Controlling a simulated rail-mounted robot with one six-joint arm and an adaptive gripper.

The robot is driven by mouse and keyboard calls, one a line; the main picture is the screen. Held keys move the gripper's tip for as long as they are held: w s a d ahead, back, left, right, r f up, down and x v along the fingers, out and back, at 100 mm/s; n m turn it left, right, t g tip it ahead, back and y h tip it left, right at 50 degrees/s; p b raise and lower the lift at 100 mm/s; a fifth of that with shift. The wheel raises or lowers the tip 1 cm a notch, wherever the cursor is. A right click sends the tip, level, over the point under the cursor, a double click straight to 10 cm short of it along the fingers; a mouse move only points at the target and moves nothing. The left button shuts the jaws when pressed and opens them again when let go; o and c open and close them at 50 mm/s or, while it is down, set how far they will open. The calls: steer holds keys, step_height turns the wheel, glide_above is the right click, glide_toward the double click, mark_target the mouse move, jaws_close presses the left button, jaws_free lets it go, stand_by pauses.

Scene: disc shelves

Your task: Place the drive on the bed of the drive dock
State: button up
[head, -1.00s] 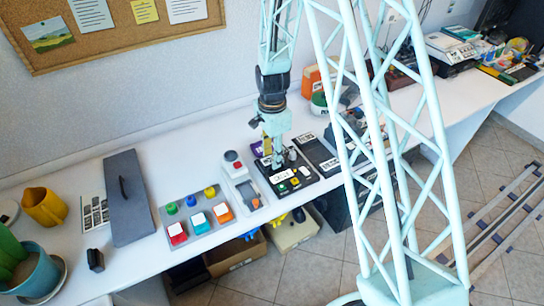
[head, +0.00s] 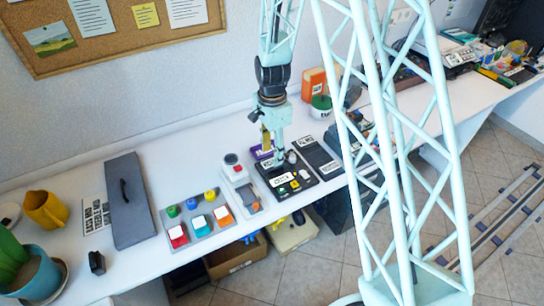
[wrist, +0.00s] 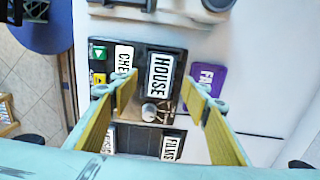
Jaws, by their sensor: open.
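A black drive labelled "HOUSE" (wrist: 160,75) lies between my open fingers in the wrist view. It appears to rest flat on the black dock (wrist: 98,64), beside a "CHE…" label and green and yellow buttons. In the head view the dock (head: 304,188) sits on the bench with coloured buttons and a white label. My gripper (wrist: 158,95) is open above it, with one yellow finger on each side of the drive. Contact between fingers and drive cannot be told. In the head view my gripper (head: 272,156) partly hides the dock's back part.
A purple "FA…" case (wrist: 208,78) lies close beside the right finger. A black unit labelled "FILMS" (wrist: 172,144) is next to the dock. A grey switch box (head: 240,185) and a colour-button panel (head: 197,222) stand left of the dock.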

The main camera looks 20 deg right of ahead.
step_height(320, 180, up, 8)
steer(key=p, duration=0.1)
stand_by(0.4)
steer(key=shift+r, duration=0.2)
stand_by(0.6)
step_height(320, 180, up, 15)
steer(key=n+t, duration=0.1)
steer(key=n, duration=0.3)
glide_above(272, 162)
steer(key=s, duration=0.7)
steer(key=s+r+n+t, duration=0.1)
steer(key=s+r+n, duration=0.3)
steer(key=s+r, duration=0.7)
steer(key=s+r+n+t, duration=0.1)
steer(key=s+r+n, duration=0.2)
steer(key=s, duration=0.9)
steer(key=s+r+n, duration=0.4)
steer(key=s+r, duration=0.2)
steer(key=s, duration=0.5)
steer(key=shift+s+r+n+t, duration=0.2)
steer(key=shift+s+n+t, duration=0.1)
steer(key=shift+s+t, duration=0.1)
